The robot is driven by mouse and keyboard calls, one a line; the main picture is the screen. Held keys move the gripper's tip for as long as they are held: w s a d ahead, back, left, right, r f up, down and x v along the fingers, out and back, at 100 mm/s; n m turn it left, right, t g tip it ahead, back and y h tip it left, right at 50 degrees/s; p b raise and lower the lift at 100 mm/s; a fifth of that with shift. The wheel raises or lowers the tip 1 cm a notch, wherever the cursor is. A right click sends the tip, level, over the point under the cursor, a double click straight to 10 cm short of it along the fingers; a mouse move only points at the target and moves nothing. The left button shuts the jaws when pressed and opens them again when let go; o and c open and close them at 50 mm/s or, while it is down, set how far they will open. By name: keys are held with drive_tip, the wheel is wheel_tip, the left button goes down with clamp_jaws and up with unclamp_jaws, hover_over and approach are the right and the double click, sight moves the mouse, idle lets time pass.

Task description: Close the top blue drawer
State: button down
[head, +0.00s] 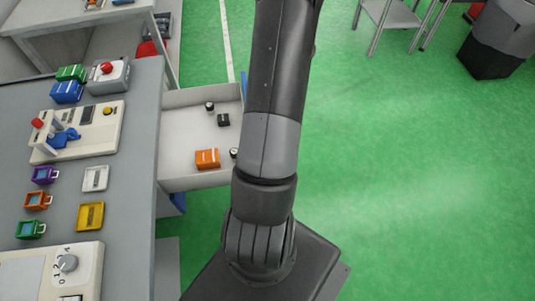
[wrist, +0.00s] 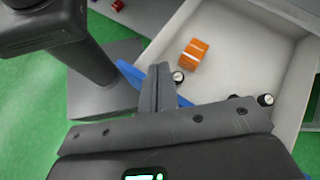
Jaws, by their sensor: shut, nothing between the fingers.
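The top drawer (head: 185,125) is pulled out from the right side of the grey workbench, with pale walls and floor. A sliver of its blue front (head: 243,88) shows beside my arm in the head view. In the wrist view the drawer's inside (wrist: 235,65) lies beyond my fingers, and parts of the blue front (wrist: 130,74) show on both sides of them. My gripper (wrist: 160,70) is shut and empty, close to the blue front; I cannot tell whether it touches. My arm hides the gripper in the head view.
The drawer holds an orange box (head: 207,158) and small black-and-white parts. The workbench (head: 130,180) carries coloured boxes, a fixture (head: 75,130) and a dial panel (head: 55,272). Green floor (head: 400,180) is open to the right; a shelf stand (head: 390,14) and dark bin (head: 495,45) stand far right.

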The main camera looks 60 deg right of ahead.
drive_tip(key=s+d+f+m+t+y, duration=0.1)
drive_tip(key=s+d+f+m+t, duration=0.3)
drive_tip(key=s+f, duration=0.45)
drive_tip(key=s+d+f+m+t+y, duration=0.1)
drive_tip(key=s+d+f+m+t, duration=0.1)
drive_tip(key=s+f+m+t, duration=0.6)
drive_tip(key=w+a+f+n+g, duration=0.1)
drive_tip(key=w+a+n, duration=0.1)
drive_tip(key=w+a, duration=0.8)
drive_tip(key=shift+w+f+n, duration=0.25)
drive_tip(key=shift+f+n, duration=0.05)
drive_tip(key=shift+f, duration=0.05)
drive_tip(key=x, duration=1.1)
drive_tip(key=f+x, duration=0.1)
drive_tip(key=x, duration=2.1)
drive_tip(key=shift+w+f, duration=0.2)
drive_tip(key=shift+w, duration=0.05)
drive_tip(key=v, duration=1.5)
drive_tip(key=shift+a+r, duration=0.1)
drive_tip(key=shift+r, duration=0.2)
